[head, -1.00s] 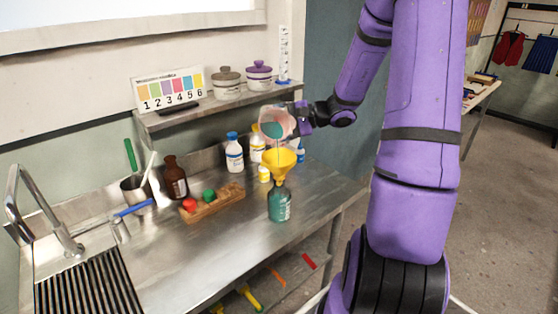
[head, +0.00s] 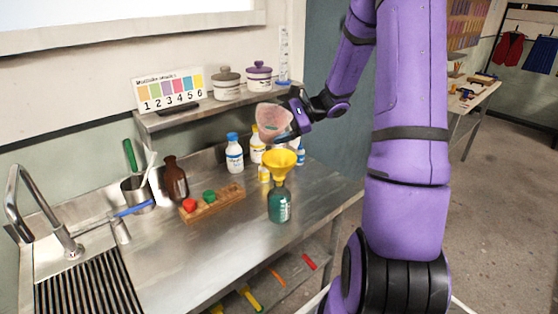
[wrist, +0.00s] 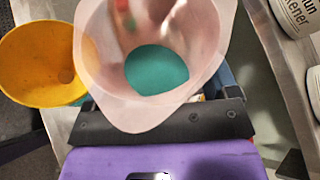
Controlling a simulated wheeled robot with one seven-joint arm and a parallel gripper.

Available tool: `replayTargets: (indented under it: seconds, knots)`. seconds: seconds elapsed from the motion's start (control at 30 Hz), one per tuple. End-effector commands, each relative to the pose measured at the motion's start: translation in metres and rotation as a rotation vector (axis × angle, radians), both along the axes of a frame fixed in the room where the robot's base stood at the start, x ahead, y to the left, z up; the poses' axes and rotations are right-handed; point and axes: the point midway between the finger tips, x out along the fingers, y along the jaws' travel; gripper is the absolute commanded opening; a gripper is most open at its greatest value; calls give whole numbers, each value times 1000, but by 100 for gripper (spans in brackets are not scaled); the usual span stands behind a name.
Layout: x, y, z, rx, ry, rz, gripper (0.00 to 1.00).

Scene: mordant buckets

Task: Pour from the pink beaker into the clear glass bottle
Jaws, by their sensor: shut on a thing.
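The translucent pink beaker (head: 271,117) is held tilted in the air, above and slightly left of the yellow funnel (head: 281,160). A pool of teal liquid (wrist: 156,69) shows inside the beaker in the wrist view. My gripper (head: 293,112) is shut on the beaker from its right side; the fingertips are partly hidden. The clear glass bottle (head: 279,207) stands upright on the bench with teal liquid in it and the funnel in its neck. The funnel also shows left of the beaker in the wrist view (wrist: 30,62). No stream is visible between beaker and funnel.
White bottles (head: 234,155) and a small yellow-labelled one stand behind the funnel. A wooden rack (head: 222,201) with red and green caps, a brown bottle (head: 175,180) and a sink tap (head: 20,205) are left. The bench front (head: 235,250) is clear.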

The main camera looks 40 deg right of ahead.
Motion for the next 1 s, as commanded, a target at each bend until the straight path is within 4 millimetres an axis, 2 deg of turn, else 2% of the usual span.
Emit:
replayTargets:
  seconds: [0.47, 1.0]
  knots:
    - [17, -8, -55, 96, 218, 4, 47]
    - [34, -16, -65, 223, 502, 8, 47]
